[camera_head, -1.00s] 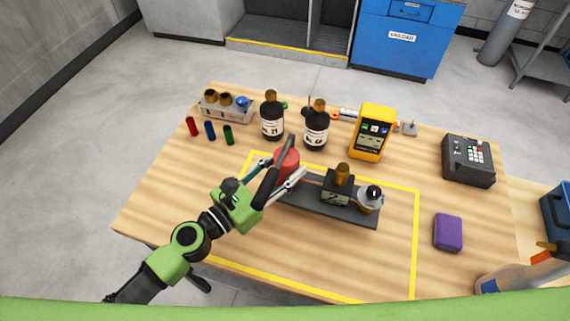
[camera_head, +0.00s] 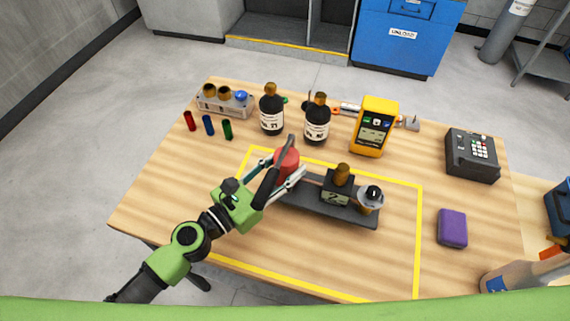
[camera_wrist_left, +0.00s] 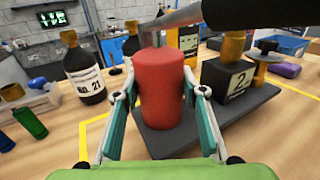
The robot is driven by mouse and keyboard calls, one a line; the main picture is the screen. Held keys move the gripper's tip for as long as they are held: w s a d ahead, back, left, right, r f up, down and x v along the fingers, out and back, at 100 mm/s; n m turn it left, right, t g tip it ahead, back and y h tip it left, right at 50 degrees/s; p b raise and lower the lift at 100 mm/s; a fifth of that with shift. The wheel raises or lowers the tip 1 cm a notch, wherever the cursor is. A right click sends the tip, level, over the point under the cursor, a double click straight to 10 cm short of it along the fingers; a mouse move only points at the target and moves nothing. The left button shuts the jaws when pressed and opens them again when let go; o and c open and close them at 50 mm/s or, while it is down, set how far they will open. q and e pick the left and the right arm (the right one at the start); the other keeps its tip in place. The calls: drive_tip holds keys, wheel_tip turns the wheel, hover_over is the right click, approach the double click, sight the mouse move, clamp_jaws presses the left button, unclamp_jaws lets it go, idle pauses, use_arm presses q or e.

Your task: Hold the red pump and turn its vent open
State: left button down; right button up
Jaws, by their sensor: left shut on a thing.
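The red pump (camera_head: 287,163) is a red cylinder standing at the left end of a dark base plate (camera_head: 310,203). It also shows upright in the left wrist view (camera_wrist_left: 162,88). My left gripper (camera_head: 280,172) is shut on the pump, with one finger on each side; the fingers also show in the left wrist view (camera_wrist_left: 162,112). A grey bar passes over the pump's top in the left wrist view; I cannot tell which part is the vent. A dark block marked 2 (camera_head: 338,188) with a brass top and a clear-and-black fitting (camera_head: 370,197) stand on the base's right part. My right gripper is not in view.
Two dark bottles (camera_head: 271,108) (camera_head: 317,118) stand behind the pump. A yellow meter (camera_head: 375,126), a keypad box (camera_head: 472,155) and a purple block (camera_head: 452,228) lie to the right. Small coloured tubes (camera_head: 208,126) and a rack (camera_head: 225,101) are at the back left. The front table is clear.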

sight(278, 183)
use_arm(q)
drive_tip(key=shift+f+b, duration=1.35)
drive_tip(key=shift+b, duration=0.25)
drive_tip(key=shift+f, duration=0.15)
idle(0.3)
drive_tip(key=shift+s+f, duration=0.1)
drive_tip(key=shift+f, duration=0.3)
idle(0.6)
